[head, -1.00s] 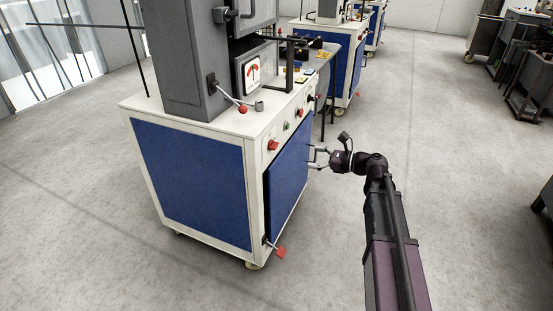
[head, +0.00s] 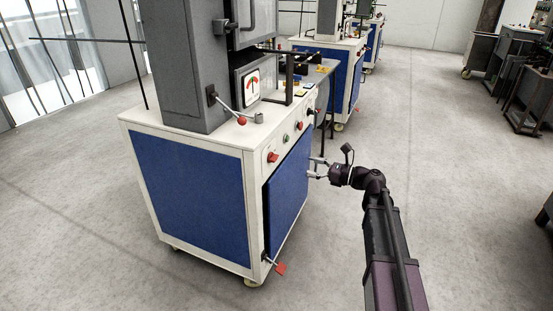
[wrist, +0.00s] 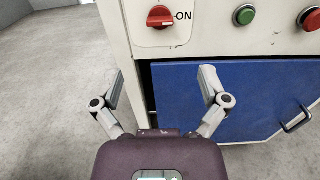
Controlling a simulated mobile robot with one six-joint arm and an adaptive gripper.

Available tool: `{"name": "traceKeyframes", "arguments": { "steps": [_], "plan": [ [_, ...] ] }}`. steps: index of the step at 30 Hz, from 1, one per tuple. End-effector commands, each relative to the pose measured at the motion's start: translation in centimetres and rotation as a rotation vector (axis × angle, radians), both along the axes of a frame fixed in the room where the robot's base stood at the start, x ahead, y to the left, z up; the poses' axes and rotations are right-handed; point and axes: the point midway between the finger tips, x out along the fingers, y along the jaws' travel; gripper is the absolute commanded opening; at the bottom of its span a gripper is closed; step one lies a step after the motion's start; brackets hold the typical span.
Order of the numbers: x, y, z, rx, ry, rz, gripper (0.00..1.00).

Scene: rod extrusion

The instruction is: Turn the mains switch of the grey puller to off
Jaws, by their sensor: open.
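The grey puller (head: 185,65) is a grey column machine on a white and blue cabinet. Its red rotary mains switch (head: 272,157) is on the white front strip. In the wrist view the switch (wrist: 160,17) is at the top, with its red handle lying sideways towards the "ON" label. Any other label is out of view. My gripper (head: 316,167) is open and empty in front of the blue door, to the right of the switch in the head view. In the wrist view my gripper's spread fingers (wrist: 160,83) are below the switch, apart from it.
A green button (wrist: 244,16) and a red button (wrist: 311,18) sit right of the switch. A blue door (wrist: 240,95) with a handle (wrist: 297,120) is below. A red pedal (head: 281,268) sticks out low at the cabinet's front corner. Open floor (head: 455,190) lies right of my arm.

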Motion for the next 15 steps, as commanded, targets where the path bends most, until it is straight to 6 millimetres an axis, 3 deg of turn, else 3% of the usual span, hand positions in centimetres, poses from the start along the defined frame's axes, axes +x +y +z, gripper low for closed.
{"name": "traceKeyframes", "arguments": {
  "steps": [15],
  "plan": [
    [2.3,6.3,0.0,0.000,0.000,0.003,0.94]
  ]
}}
